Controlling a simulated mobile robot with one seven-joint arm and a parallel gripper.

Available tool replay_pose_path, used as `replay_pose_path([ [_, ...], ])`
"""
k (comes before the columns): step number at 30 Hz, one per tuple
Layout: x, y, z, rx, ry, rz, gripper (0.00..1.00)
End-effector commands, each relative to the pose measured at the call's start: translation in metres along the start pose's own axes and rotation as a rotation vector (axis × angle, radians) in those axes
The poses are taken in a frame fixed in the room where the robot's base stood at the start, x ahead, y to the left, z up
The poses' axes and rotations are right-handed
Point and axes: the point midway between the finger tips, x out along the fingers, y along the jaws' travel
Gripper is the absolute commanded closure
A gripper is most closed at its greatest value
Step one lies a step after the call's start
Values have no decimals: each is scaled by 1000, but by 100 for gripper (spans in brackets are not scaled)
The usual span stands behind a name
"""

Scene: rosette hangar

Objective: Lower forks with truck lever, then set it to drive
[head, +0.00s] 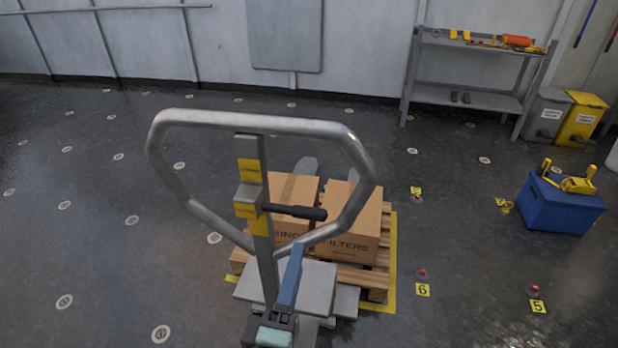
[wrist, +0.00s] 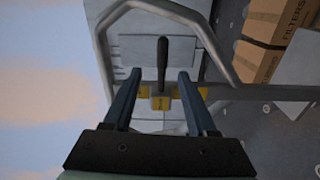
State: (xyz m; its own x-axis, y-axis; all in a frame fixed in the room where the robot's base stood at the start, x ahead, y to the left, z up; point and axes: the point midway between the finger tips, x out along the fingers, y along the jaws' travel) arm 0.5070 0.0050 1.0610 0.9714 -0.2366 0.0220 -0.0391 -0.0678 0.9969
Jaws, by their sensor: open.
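The pallet truck's tiller handle (head: 360,150), a grey metal loop, stands in front of me in the head view. Its lever (head: 295,212), a dark grip, points right from a block with yellow labels on the tiller post. In the wrist view the lever (wrist: 162,62) lies beyond and between the fingers of my gripper (wrist: 157,78), with the yellow-marked block (wrist: 160,103) at its base. My gripper (head: 296,248) is open, and I see no contact with the lever. Two cardboard boxes (head: 347,215) sit on a wooden pallet (head: 375,275) behind the tiller. The forks are mostly hidden.
A blue crate (head: 560,205) with yellow things on top stands at the right. Yellow number markers (head: 423,290) and red-topped studs lie on the floor nearby. A shelf (head: 465,90) and bins (head: 580,118) stand at the back right. The left floor is clear.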

Motion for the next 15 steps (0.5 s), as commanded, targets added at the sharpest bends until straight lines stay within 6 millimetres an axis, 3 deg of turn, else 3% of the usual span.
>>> replay_pose_path([
  [7, -2, -2, -2, -65, 2, -23, 43],
  [15, 41, 0, -2, -63, 1, -20, 43],
])
